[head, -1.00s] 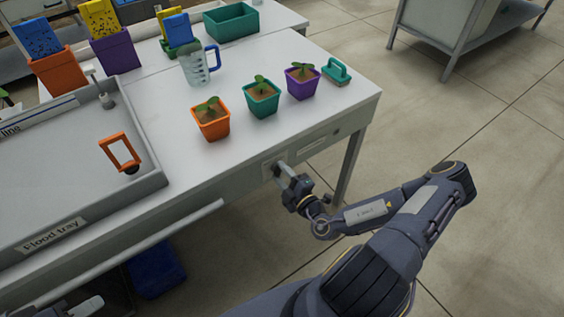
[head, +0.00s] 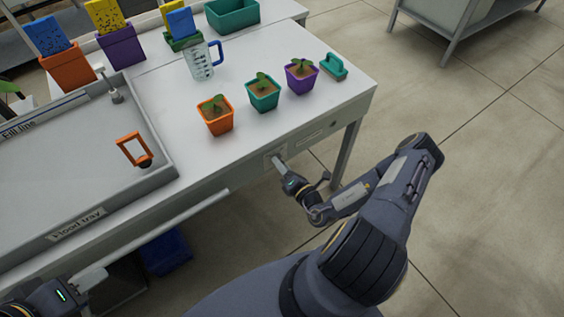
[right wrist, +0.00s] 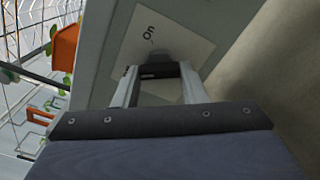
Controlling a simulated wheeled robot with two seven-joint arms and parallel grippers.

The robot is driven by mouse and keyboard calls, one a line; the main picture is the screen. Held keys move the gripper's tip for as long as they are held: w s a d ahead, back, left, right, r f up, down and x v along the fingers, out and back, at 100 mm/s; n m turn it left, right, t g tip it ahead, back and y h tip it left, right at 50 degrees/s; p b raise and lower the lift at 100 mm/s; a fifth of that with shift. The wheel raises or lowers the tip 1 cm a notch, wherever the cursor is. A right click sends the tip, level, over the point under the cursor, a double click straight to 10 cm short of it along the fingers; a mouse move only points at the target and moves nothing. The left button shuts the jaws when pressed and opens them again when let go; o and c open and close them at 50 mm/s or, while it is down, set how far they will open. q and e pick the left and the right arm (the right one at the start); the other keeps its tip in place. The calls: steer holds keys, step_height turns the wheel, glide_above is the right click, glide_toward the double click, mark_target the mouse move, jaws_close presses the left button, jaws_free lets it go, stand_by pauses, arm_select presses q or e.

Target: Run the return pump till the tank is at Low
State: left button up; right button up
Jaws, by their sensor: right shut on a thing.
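My right gripper (head: 279,163) is at the bench's front panel, by a pale plate (head: 268,158). The switch's exact setting cannot be told.
An orange handle (head: 133,150) stands in the tray. A blue tub (head: 168,252) is underneath.

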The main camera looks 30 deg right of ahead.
steer(key=shift+n+p, duration=0.5)
steer(key=shift+n, duration=1)
steer(key=o, duration=1)
steer(key=shift+s+f, duration=0.1)
steer(key=s+b, duration=0.1)
steer(key=s, duration=0.6)
steer(key=shift+s+d, duration=0.3)
steer(key=shift+d, duration=0.05)
